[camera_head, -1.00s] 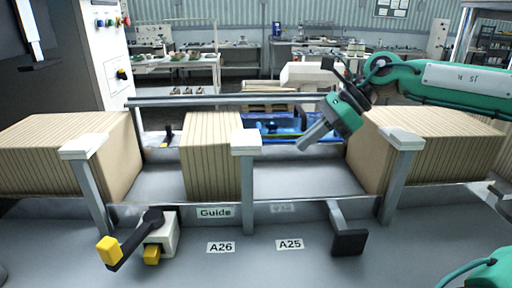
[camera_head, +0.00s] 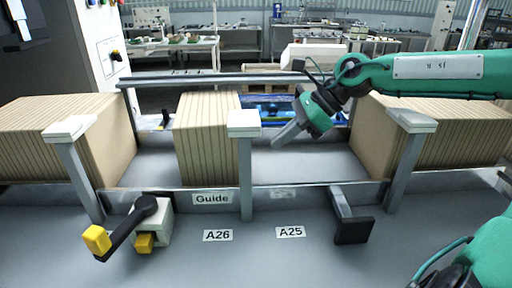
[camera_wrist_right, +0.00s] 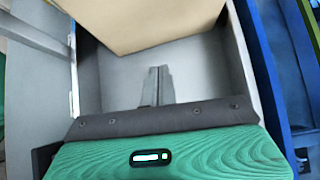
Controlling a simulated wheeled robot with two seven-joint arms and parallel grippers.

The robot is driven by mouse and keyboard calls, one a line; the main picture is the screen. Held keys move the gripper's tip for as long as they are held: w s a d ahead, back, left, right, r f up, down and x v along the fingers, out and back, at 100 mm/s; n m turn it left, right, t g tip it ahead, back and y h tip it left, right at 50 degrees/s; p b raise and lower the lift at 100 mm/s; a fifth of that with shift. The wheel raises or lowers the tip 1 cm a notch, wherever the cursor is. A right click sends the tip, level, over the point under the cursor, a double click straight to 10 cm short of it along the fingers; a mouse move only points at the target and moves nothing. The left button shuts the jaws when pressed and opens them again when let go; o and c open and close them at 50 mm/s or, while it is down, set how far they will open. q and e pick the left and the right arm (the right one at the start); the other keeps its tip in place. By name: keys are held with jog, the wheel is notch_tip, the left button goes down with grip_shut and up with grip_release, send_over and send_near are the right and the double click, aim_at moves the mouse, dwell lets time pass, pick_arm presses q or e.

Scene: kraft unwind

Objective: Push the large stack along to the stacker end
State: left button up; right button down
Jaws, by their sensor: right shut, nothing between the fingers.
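Brown striped stacks stand on edge in a grey trough: a large one at the left (camera_head: 65,135), a narrower one in the middle (camera_head: 205,140), and a large one at the right (camera_head: 435,135). The outer two run out of the picture. My right gripper (camera_head: 280,139) is shut and empty above the trough, between the middle and right stacks. Its fingers point left and down toward the middle stack, apart from it. In the right wrist view, the shut fingertips (camera_wrist_right: 157,76) face a plain brown face (camera_wrist_right: 140,20) across a gap. My left gripper is out of view.
White-capped posts (camera_head: 243,165) rise along the trough's near side, and a rail (camera_head: 215,79) runs behind. A yellow-handled lever (camera_head: 120,232) and a dark pad (camera_head: 353,230) project at the front. The trough floor between middle and right stacks is clear.

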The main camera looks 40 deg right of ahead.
jog(key=x, duration=0.3)
jog(key=shift+w+r+b, duration=0.1)
jog(key=shift+b, duration=0.3)
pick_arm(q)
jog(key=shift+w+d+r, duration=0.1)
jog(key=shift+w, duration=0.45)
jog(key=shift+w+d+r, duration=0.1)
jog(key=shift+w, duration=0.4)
pick_arm(e)
jog(key=shift+w+a, duration=0.45)
jog(key=shift+a, duration=0.3)
jog(key=shift+w+a, duration=0.45)
jog(key=shift+a, duration=0.25)
